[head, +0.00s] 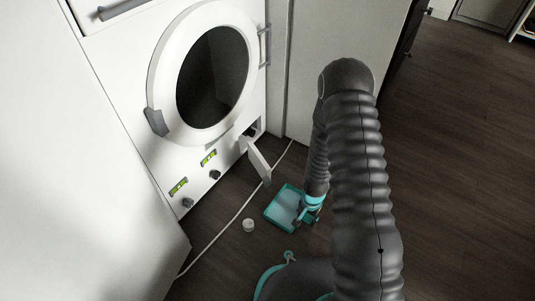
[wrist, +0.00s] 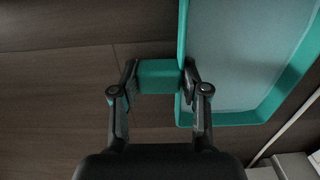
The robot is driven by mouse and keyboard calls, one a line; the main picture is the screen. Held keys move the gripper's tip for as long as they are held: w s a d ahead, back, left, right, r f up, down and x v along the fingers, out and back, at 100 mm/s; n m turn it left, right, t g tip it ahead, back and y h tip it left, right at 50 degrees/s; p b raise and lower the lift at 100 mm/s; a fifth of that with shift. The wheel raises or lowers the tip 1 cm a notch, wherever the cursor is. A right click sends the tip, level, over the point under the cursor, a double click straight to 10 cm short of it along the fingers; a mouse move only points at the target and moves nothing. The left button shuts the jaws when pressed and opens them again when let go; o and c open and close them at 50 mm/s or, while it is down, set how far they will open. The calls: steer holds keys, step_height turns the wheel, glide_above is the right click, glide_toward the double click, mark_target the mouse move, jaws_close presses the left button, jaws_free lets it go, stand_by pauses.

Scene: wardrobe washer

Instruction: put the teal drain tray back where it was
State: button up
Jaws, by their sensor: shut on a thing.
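The teal drain tray (head: 283,208) is a shallow square tray with a pale inside, low beside the washer's front. It also fills the upper right of the wrist view (wrist: 240,60). My gripper (head: 310,212) is at the tray's right side in the head view. In the wrist view my gripper (wrist: 160,78) is shut on the tray's teal handle tab (wrist: 157,76), one finger on each side. The tray looks level and empty. Whether its underside touches the floor I cannot tell.
The white washer (head: 130,85) has a round door (head: 160,90) and an open small flap (head: 258,160) low at its right, beside a dark opening (head: 250,131). A white cap (head: 248,225) and a white cable (head: 233,218) lie on the floor. The floor at right is clear.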

steer(key=o, duration=1.3)
steer(key=s+d+r+n+t+p, duration=0.1)
steer(key=s+r, duration=0.4)
steer(key=r, duration=1.6)
steer(key=s+d+r+n+t+p, duration=0.1)
steer(key=s+r+p, duration=0.5)
steer(key=r, duration=1.5)
steer(key=s+d+r+n+t+p, duration=0.1)
steer(key=s+r+n+t+p, duration=0.2)
steer(key=r, duration=1.9)
steer(key=shift+s+d+r+n+t+p, duration=0.1)
steer(key=shift+s+n+t+p, duration=0.25)
steer(key=shift+s+n, duration=0.6)
